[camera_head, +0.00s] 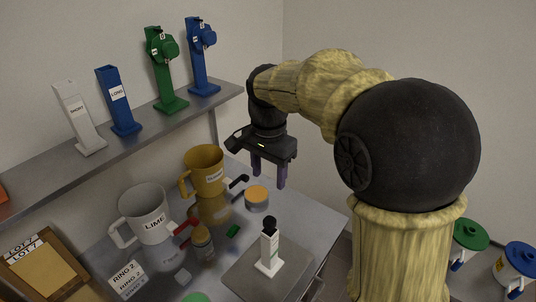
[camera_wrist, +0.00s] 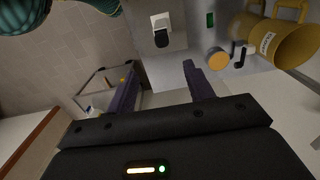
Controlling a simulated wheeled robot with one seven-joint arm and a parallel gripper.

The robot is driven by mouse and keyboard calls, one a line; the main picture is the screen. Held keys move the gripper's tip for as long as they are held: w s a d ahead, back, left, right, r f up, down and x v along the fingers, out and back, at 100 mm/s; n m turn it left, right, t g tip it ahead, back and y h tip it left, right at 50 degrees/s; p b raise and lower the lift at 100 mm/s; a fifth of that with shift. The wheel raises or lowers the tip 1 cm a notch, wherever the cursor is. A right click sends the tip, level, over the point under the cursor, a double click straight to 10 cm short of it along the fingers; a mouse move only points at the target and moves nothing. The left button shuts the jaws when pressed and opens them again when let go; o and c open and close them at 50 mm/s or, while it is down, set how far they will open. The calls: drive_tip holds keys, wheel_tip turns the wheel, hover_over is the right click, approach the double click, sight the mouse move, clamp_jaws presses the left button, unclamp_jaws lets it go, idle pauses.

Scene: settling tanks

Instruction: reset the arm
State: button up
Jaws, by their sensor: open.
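My gripper (camera_head: 269,175) hangs from my bent arm above the back right part of the metal bench (camera_head: 318,212), with its fingers pointing down. Its two purple fingers stand apart with nothing between them. In the wrist view the gripper (camera_wrist: 160,72) is also open and empty. The orange-lidded jar (camera_head: 257,194) stands below and slightly left of the fingers. The white post with a black top (camera_head: 269,248) stands upright on a grey plate (camera_head: 240,280) nearer the front.
A grey LIME mug (camera_head: 146,214) and a yellow mug (camera_head: 204,170) stand on the left of the bench. A shelf (camera_head: 140,132) above holds white, blue and green stands. A framed board (camera_head: 42,268) is at lower left. Green-lidded (camera_head: 470,234) and blue-lidded (camera_head: 521,256) containers are at right.

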drive_tip(key=s+d+f+n+t, duration=0.2)
drive_tip(key=s+d+f+n, duration=0.5)
drive_tip(key=s+d+f, duration=0.4)
wheel_tip(320, 180, down, 3)
drive_tip(key=d, duration=0.3)
drive_tip(key=shift+s+n+t, duration=0.3)
drive_tip(key=shift+s+n, duration=0.1)
idle(2.4)
